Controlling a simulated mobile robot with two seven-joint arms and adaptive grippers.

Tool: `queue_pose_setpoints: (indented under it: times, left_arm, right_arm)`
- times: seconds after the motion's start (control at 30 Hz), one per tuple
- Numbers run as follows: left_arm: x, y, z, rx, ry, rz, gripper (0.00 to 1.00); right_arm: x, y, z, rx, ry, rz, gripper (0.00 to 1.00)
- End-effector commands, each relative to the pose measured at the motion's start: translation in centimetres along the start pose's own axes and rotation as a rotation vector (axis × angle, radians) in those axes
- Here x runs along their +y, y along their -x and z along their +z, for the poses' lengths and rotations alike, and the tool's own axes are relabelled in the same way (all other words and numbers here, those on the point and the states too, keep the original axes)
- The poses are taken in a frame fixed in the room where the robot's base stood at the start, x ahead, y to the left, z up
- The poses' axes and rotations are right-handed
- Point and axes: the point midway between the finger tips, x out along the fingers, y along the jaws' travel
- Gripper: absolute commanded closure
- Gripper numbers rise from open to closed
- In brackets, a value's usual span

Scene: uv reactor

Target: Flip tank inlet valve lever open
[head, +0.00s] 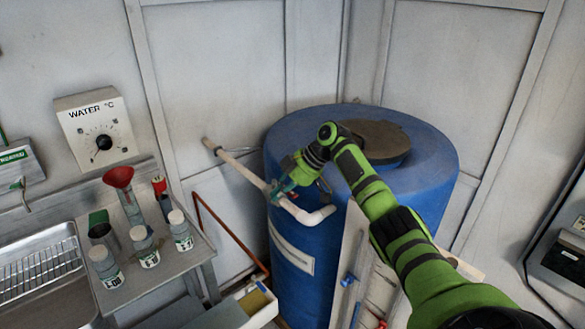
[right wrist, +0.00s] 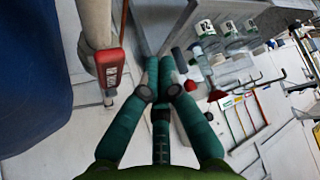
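The blue tank (head: 300,215) stands in the corner, with a white inlet pipe (head: 240,168) running to its side. My right gripper (head: 283,191) is at this pipe in the head view and covers the valve there. In the right wrist view, a red lever-like part (right wrist: 110,68) with a label sits beside the pale pipe (right wrist: 94,22). My right gripper's teal fingers (right wrist: 160,62) come together at their tips, with nothing seen between them. They are to the right of the red part, apart from it in the picture. My left gripper is not in view.
A bench (head: 150,285) with bottles and a red funnel (head: 119,178) stands left of the tank. A water temperature dial (head: 103,142) is on the wall. An open drawer or box (head: 232,311) is low in front. A dark device (head: 562,262) is at the right.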

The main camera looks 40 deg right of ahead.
Motion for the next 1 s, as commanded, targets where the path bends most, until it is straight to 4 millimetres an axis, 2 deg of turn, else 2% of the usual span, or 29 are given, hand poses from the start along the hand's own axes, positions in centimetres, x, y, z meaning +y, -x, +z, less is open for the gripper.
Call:
queue_pose_setpoints:
  times: [0.03, 0.07, 0.1, 0.17, 0.33, 0.5, 0.67, 1.0]
  left_arm:
    - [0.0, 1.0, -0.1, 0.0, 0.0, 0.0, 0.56]
    - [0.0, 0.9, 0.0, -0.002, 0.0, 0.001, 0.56]
    - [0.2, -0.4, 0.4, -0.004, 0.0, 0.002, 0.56]
    - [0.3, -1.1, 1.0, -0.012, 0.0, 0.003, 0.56]
    - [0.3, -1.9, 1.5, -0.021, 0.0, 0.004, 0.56]
    - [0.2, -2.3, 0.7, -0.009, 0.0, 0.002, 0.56]
    - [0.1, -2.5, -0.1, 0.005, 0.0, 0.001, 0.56]
    - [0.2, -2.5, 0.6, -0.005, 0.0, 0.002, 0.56]
  right_arm:
    - [-0.5, -0.4, -1.4, 0.002, 0.005, -0.004, 1.0]
    - [-0.6, -0.6, -1.8, 0.003, 0.004, -0.002, 1.0]
    - [0.4, 0.3, -1.3, 0.005, 0.002, 0.007, 1.0]
    - [0.9, 1.7, -1.4, 0.007, 0.001, 0.005, 1.0]
    - [2.3, 4.6, -2.0, 0.006, -0.001, 0.001, 1.0]
    - [3.2, 6.7, -2.4, 0.005, 0.001, -0.002, 1.0]
    - [3.6, 7.7, -2.5, 0.003, 0.002, -0.004, 1.0]
    - [3.7, 8.1, -2.6, 0.002, 0.003, -0.005, 1.0]
